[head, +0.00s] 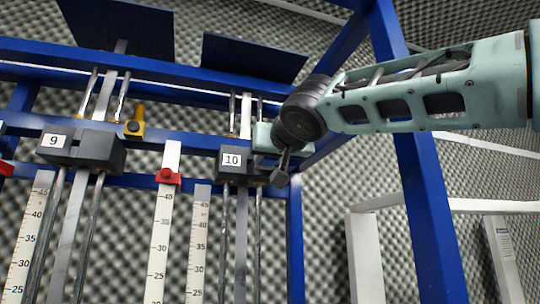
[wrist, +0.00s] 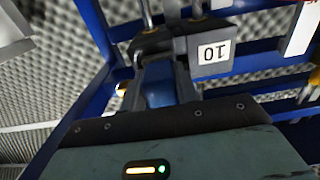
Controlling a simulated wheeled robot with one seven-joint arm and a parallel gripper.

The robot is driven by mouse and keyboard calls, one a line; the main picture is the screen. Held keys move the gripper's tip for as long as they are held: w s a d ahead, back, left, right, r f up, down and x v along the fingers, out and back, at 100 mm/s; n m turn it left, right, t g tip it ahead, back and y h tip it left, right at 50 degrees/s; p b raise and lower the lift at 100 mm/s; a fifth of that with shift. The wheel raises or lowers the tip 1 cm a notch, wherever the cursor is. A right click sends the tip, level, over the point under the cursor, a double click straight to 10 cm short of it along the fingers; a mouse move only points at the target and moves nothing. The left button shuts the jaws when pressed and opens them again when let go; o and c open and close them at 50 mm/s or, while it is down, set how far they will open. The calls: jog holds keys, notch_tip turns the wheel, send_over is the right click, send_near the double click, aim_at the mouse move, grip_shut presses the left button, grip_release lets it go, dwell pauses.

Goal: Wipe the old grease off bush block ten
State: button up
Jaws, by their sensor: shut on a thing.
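Bush block ten (head: 232,160) is a dark grey block with a white "10" label, sitting on a blue crossbar over two upright rods. In the wrist view the block (wrist: 180,45) is upside down at the top centre, just beyond my fingertips. My gripper (head: 279,172) is at the block's right side in the head view, close to it; I cannot tell if it touches. In the wrist view my gripper (wrist: 160,72) is shut on a blue piece (wrist: 158,88), perhaps a cloth or pad. Its far end is against or near the block. Grease is not discernible.
Block nine (head: 82,150) stands to the left, with a yellow fitting (head: 134,126) and a red clamp (head: 167,177) between the blocks. Number scales (head: 160,245) hang below. A blue post (head: 425,200) rises at the right, close under my arm. Foam walls lie behind.

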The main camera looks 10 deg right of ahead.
jog(key=shift+d, duration=0.15)
jog(key=d, duration=0.3)
jog(key=shift+w+d+f+b, duration=0.1)
jog(key=shift+w+d+b, duration=0.25)
jog(key=shift+w+b, duration=0.05)
jog(key=shift+s+a+b, duration=0.2)
jog(key=shift+a+b, duration=0.2)
jog(key=shift+a, duration=0.6)
jog(key=shift+s+a+b, duration=0.15)
jog(key=shift+a+b, duration=0.25)
jog(key=shift+a, duration=0.6)
